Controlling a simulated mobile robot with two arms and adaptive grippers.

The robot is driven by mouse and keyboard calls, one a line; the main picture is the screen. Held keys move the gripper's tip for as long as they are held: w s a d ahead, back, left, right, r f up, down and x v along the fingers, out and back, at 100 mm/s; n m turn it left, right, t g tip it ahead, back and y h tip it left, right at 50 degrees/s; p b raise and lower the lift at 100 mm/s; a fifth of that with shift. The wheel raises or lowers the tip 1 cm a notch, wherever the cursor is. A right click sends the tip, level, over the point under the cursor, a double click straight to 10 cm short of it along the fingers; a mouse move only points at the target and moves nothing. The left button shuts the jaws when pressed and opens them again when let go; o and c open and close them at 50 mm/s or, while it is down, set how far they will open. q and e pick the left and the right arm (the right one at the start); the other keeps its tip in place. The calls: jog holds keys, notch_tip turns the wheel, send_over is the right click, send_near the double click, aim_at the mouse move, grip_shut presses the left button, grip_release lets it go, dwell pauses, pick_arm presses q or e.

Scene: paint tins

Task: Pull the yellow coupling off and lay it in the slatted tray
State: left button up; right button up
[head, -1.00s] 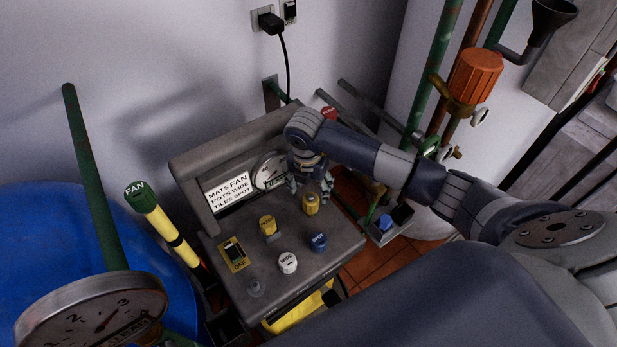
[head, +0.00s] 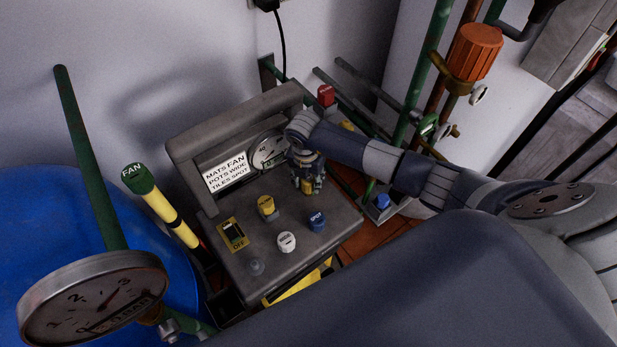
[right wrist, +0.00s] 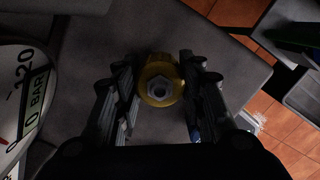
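A yellow coupling with a pale hex nut on top (right wrist: 160,80) stands upright on the grey machine top, seen from above in the right wrist view. My right gripper (right wrist: 160,92) is open around it, one finger on each side, the fingers very close to its sides. In the head view the right gripper (head: 307,180) comes down over this coupling and hides most of it. A second yellow fitting (head: 266,205) stands to the left on the same top. I cannot make out the slatted tray for certain. My left gripper is not in view.
A white cap (head: 286,241) and a blue cap (head: 316,221) stand in front of the gripper. A dial gauge (head: 269,152) and a sign (head: 228,171) are close behind and left. A blue piece (head: 382,201) sits in a holder at right. Green pipes rise at right.

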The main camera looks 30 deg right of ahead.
aim_at(309, 177)
jog(key=shift+c, duration=1)
jog(key=o, duration=0.4)
jog(key=shift+c, duration=0.2)
jog(key=c, duration=0.5)
jog(key=shift+r+p, duration=1.3)
jog(key=shift+r, duration=0.25)
jog(key=shift+r+p, duration=0.35)
jog(key=shift+r, duration=0.1)
jog(key=shift+r+p, duration=1.6)
jog(key=shift+r, duration=0.35)
jog(key=shift+r, duration=0.1)
